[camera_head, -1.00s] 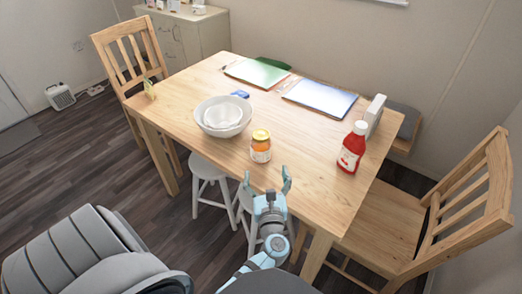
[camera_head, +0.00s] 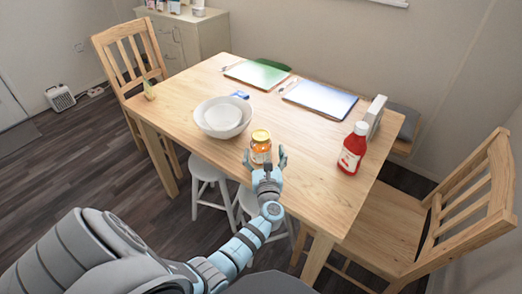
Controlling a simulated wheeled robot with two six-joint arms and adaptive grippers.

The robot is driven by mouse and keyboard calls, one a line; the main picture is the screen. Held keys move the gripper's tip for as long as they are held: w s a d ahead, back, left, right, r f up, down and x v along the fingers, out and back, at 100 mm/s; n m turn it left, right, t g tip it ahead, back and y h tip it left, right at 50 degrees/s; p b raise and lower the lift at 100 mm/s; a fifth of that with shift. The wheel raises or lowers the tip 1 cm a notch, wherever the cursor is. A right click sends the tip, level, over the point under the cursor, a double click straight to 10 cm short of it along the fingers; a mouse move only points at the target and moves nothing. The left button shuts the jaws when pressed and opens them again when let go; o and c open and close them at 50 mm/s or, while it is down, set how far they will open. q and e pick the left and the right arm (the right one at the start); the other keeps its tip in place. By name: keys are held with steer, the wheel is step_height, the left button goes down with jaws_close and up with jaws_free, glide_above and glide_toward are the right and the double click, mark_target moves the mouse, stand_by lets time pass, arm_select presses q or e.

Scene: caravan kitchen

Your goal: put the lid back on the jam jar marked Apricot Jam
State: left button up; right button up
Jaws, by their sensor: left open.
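An orange jar (camera_head: 260,149) with a yellow top stands upright near the front edge of the wooden table. Its label is too small to read, and I cannot tell whether the yellow top is a fitted lid. No separate loose lid shows clearly. My left gripper (camera_head: 265,159) is open, with one finger at each side of the jar's lower part; I cannot tell whether they touch it. The gripper partly hides the jar's base. My right gripper is not in view.
Stacked white bowls (camera_head: 222,117) stand left of the jar, with a blue item (camera_head: 240,95) behind. A red bottle (camera_head: 352,148) stands to the right. Stools (camera_head: 205,172) and chairs (camera_head: 470,205) surround the table (camera_head: 310,190).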

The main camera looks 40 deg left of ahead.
mark_target(262, 152)
arm_select(q)
steer(key=x, duration=0.1)
steer(key=b+x, duration=0.1)
steer(key=x, duration=0.2)
steer(key=shift+s+a+f, duration=0.15)
steer(key=shift+a+f, duration=0.15)
steer(key=shift+f, duration=0.1)
steer(key=shift+w+a+b, duration=0.3)
steer(key=shift+w, duration=0.1)
steer(key=shift+r, duration=0.1)
steer(key=c, duration=1.6)
steer(key=shift+r, duration=0.15)
